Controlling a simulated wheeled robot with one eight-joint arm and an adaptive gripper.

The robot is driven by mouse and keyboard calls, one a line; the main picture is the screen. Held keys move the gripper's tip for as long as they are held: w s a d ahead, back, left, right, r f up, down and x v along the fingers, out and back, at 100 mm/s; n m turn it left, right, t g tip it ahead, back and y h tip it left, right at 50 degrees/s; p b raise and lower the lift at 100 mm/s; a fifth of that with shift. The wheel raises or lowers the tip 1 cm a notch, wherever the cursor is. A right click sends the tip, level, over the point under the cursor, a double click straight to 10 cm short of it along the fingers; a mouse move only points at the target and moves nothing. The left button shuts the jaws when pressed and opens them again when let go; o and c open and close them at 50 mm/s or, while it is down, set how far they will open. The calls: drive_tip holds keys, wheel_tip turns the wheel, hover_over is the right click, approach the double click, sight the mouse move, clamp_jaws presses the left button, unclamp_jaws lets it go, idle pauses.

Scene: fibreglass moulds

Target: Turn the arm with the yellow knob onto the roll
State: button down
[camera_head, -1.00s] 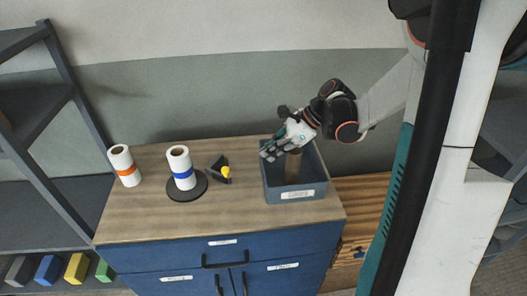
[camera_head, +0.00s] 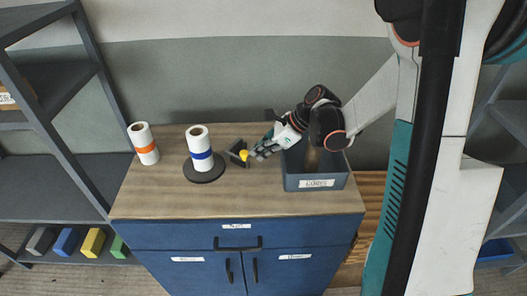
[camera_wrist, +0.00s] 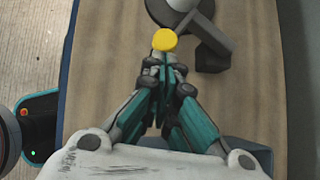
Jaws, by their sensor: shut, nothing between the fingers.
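A white roll with a blue band (camera_head: 199,142) stands upright on a dark round base (camera_head: 206,173) on the cabinet top. Just right of it is a small dark arm (camera_head: 236,147) with a yellow knob (camera_head: 244,155), apart from the roll. In the wrist view the knob (camera_wrist: 165,40) lies straight ahead of the fingertips; the base's edge and the dark block (camera_wrist: 213,45) are beyond it. My gripper (camera_head: 257,153) is shut and empty, its tips just right of the knob. It also shows in the wrist view (camera_wrist: 163,68). I cannot tell whether the tips touch the knob.
A grey labelled bin (camera_head: 317,183) stands right, under my forearm, with a brown cylinder in it. A second white roll with an orange band (camera_head: 144,144) stands at left. The wooden top (camera_head: 230,202) is clear in front. A dark shelf (camera_head: 60,185) stands left.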

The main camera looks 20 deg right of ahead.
drive_tip(key=shift+s+a+m+t, duration=0.15)
drive_tip(key=shift+a+m+t, duration=0.15)
drive_tip(key=shift+a+m, duration=0.1)
